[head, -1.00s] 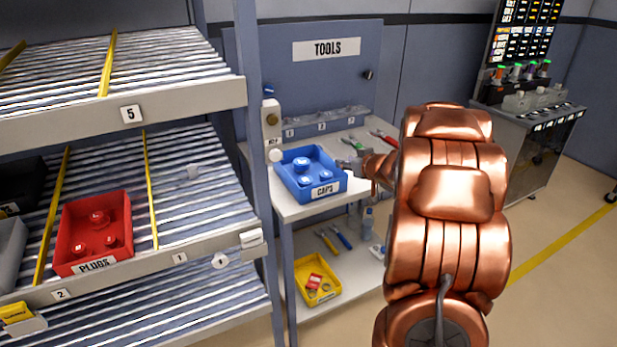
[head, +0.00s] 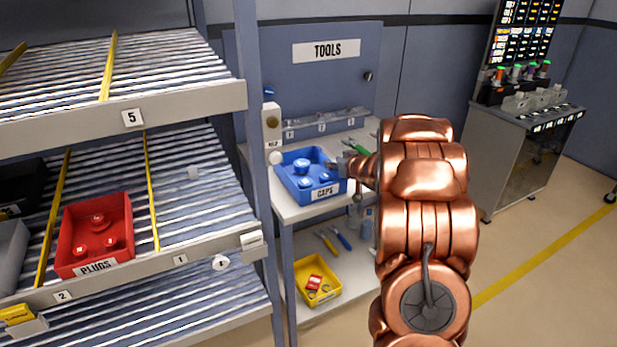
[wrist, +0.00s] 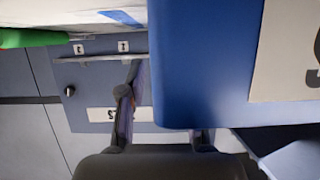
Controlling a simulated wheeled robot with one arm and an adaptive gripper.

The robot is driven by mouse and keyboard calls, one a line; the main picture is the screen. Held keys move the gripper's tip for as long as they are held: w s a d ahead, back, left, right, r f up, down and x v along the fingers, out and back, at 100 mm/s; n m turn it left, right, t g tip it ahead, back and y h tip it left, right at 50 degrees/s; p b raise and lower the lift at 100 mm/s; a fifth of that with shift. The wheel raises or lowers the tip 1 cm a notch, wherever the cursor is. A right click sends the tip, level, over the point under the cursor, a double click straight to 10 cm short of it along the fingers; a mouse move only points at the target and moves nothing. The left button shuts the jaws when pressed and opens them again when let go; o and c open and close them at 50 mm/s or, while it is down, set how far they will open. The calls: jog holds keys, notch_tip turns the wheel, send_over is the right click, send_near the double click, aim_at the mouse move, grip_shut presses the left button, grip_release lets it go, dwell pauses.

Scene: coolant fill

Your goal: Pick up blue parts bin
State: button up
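The blue parts bin (head: 290,185) labelled CAPS stands on the workbench in the head view, with several blue caps inside. My gripper (head: 340,166) is at the bin's right side, its fingers small and partly blended with the bin's edge. In the wrist view, the blue bin (wrist: 205,65) fills the upper right, very close, with part of its white label at the edge. My gripper's fingers (wrist: 162,118) are spread apart there. One finger shows left of the bin, and the other is mostly hidden behind it. I cannot tell whether they touch it.
A rack with rollers stands on the left, holding a red PLUGS bin (head: 95,235). A yellow bin (head: 318,283) sits on the lower shelf below the bench. A green-handled tool (head: 357,147) lies behind my gripper. A rack post stands close left of the blue bin.

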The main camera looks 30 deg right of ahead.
jog(key=shift+w, duration=0.2)
jog(key=shift+f, duration=0.1)
grip_shut()
